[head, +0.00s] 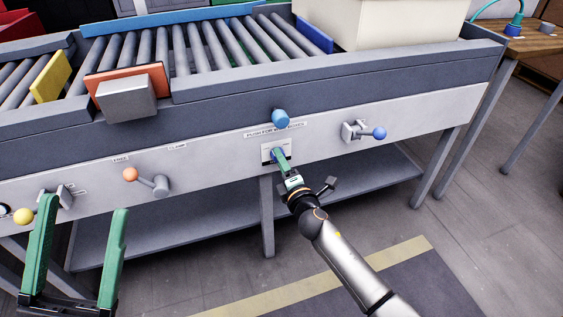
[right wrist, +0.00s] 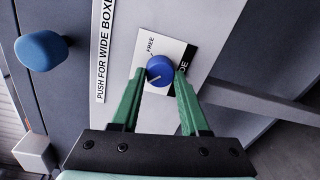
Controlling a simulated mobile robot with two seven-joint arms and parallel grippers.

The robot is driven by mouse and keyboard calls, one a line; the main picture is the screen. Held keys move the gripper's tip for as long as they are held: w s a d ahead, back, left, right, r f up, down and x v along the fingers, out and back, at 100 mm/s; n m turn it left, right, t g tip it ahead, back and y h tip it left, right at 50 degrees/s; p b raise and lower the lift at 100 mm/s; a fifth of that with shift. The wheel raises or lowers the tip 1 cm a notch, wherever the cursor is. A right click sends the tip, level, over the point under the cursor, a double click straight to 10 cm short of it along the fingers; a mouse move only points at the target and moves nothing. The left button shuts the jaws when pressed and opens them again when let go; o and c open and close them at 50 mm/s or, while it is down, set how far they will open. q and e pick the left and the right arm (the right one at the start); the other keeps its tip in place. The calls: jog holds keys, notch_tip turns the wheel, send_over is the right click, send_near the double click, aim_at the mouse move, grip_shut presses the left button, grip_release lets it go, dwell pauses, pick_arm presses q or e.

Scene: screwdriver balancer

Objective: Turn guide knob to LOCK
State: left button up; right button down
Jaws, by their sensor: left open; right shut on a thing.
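The guide knob is a round blue knob (right wrist: 160,70) on a white and black plate in the right wrist view. FREE is printed beside it, and the end of another word, "DE", shows past the right finger. A LOCK mark cannot be made out. My right gripper (right wrist: 159,74) is shut on the knob, one green finger on each side. In the head view my right gripper (head: 281,160) reaches the plate (head: 268,150) on the grey front panel and mostly hides the knob. My left gripper (head: 84,205) is open and empty at the lower left, before the panel.
A blue push button (head: 280,119) sits just above the plate. A blue-ball lever (head: 379,133) is to the right. An orange-ball lever (head: 130,174) and a yellow ball (head: 23,216) are to the left. A large cream box (head: 400,22) stands on the rollers.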

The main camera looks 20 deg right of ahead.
jog(key=shift+c, duration=2)
grip_release()
jog(key=s+p, duration=0.2)
jog(key=s, duration=1)
jog(key=shift+s+d+r, duration=0.25)
jog(key=shift+r, duration=0.1)
